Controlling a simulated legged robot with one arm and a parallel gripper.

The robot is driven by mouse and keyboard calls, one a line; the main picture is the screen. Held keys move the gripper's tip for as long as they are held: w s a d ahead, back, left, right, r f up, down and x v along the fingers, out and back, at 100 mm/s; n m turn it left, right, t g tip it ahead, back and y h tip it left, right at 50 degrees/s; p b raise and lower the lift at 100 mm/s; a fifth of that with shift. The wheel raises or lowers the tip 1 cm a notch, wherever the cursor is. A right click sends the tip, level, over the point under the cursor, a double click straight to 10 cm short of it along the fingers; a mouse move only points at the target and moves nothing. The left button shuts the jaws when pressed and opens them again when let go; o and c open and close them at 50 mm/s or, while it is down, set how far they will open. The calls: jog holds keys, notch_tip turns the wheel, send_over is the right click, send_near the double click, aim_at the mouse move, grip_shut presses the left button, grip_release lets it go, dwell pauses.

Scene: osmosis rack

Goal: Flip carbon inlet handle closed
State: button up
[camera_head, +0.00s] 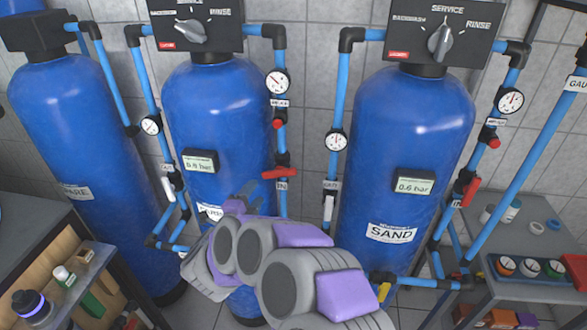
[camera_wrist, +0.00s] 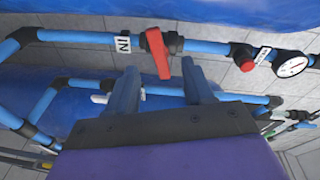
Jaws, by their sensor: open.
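The carbon inlet handle (camera_head: 279,172) is a red lever on the blue pipe right of the middle tank, above a white IN label (camera_head: 282,186). It lies crosswise to the pipe. In the wrist view the red handle (camera_wrist: 157,53) also stands across the pipe, beside the upside-down IN label (camera_wrist: 123,41). My gripper (camera_wrist: 160,72) is open and empty, its two fingers apart on either side of the handle's line. The handle's free end shows between the fingertips, with no clear contact. In the head view my arm hides the lower middle tank and most of its label.
The SAND tank (camera_head: 405,150) stands right with its own red handle (camera_head: 470,192). Another blue tank (camera_head: 75,120) stands left. A pressure gauge (camera_wrist: 291,64) and red knob (camera_wrist: 243,57) sit along the same pipe as the handle. A shelf (camera_head: 60,235) and a grey cart (camera_head: 530,235) flank the tanks.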

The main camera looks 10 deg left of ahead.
aim_at(290, 174)
jog(key=s+d+f+m+h, duration=0.1)
jog(key=s+d+m+h, duration=0.1)
jog(key=s+d+h, duration=0.15)
jog(key=shift+t+h, duration=0.3)
jog(key=shift+h, duration=0.05)
jog(key=x, duration=0.6)
jog(key=b+x, duration=0.1)
jog(key=x, duration=1)
jog(key=shift+w+a+f, duration=0.1)
jog(key=shift+w+a, duration=0.1)
jog(key=shift+w, duration=0.35)
jog(key=c, duration=1)
jog(key=shift+o, duration=0.2)
jog(key=f+m+b, duration=0.1)
jog(key=b, duration=0.2)
jog(key=shift+f+m, duration=0.1)
jog(key=shift+m, duration=0.3)
jog(key=shift+d+f+m+g+b, duration=0.15)
jog(key=shift+f+m+g+b, duration=0.2)
jog(key=shift+m+g+b, duration=0.55)
